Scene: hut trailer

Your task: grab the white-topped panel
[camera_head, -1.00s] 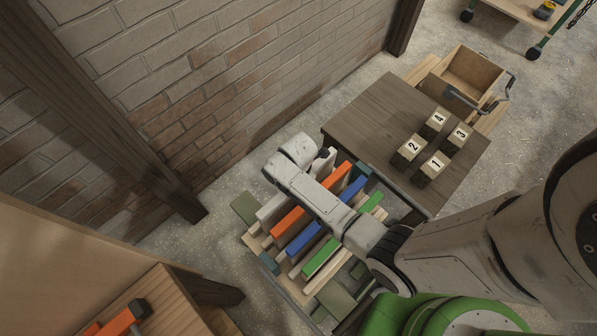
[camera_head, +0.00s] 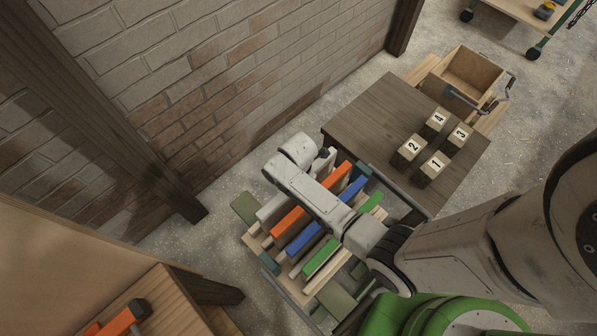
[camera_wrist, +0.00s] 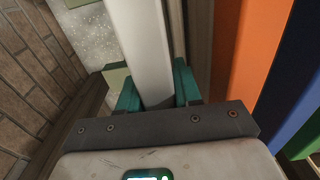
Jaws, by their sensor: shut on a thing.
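The white-topped panel (camera_head: 271,211) stands on edge at the left end of a row of coloured panels in a rack. Its middle is hidden under my arm in the head view. In the wrist view, the white panel (camera_wrist: 142,42) runs up between the two teal fingers of my gripper (camera_wrist: 157,88). The fingers are shut on it, one on each side. In the head view my fingers are hidden beneath my own wrist.
Orange (camera_head: 288,221), blue (camera_head: 305,239) and green (camera_head: 321,257) panels stand beside the white one. A dark wooden top (camera_head: 375,115) with numbered blocks (camera_head: 437,164) lies beyond. A brick wall (camera_head: 215,75) rises at the left.

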